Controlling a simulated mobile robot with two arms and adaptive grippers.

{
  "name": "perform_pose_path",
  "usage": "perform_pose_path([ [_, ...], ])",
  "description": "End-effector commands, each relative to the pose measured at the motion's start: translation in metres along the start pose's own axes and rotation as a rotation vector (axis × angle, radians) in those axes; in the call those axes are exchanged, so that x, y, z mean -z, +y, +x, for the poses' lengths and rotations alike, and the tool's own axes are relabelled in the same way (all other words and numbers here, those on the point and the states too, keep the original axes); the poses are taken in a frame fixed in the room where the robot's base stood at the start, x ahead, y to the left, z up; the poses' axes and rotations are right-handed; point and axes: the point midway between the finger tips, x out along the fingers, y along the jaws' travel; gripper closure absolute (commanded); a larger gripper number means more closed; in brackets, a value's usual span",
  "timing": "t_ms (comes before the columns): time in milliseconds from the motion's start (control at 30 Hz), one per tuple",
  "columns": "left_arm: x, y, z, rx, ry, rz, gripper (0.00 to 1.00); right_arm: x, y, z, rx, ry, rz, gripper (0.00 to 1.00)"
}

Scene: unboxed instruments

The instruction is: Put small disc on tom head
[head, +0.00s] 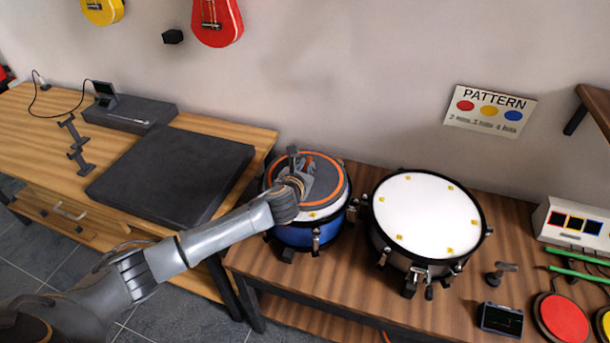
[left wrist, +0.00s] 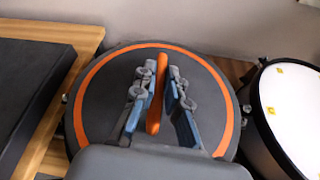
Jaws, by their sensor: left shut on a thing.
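The small disc (head: 331,175) is dark grey with an orange ring near its rim. It lies over the head of the blue tom (head: 303,236), covering most of it; a strip of white head shows at the front. Whether it rests fully on the head or hovers slightly I cannot tell. My left gripper (head: 300,166) is over the disc. In the left wrist view, the gripper (left wrist: 158,85) is shut on the disc's upright orange grip (left wrist: 157,98), with a finger on each side. My right gripper is not in view.
A larger white-headed drum (head: 425,215) stands right of the tom on the brown table. A black slab (head: 175,172) lies on the wooden bench at left. A small black device (head: 501,319), a red pad (head: 562,317) and green sticks (head: 580,273) are at right.

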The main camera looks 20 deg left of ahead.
Motion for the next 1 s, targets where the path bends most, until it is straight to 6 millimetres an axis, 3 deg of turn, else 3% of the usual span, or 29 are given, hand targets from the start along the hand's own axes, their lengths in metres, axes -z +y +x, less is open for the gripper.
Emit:
perform_pose_path([
  [200, 0.026, -0.005, 0.011, 0.0, 0.003, -0.002, 1.0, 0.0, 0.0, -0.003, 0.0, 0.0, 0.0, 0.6],
  [567, 0.03, -0.006, 0.013, 0.0, 0.001, 0.0, 1.0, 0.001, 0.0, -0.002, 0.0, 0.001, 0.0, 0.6],
  [600, 0.031, -0.006, 0.013, 0.0, 0.002, -0.001, 0.84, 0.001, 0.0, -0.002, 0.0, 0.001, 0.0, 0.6],
  [700, 0.03, -0.006, 0.013, 0.0, 0.002, -0.001, 0.65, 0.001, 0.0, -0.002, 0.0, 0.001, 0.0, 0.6],
  [1000, 0.029, -0.006, 0.012, 0.0, 0.002, 0.0, 0.65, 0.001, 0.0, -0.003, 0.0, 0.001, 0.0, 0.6],
])
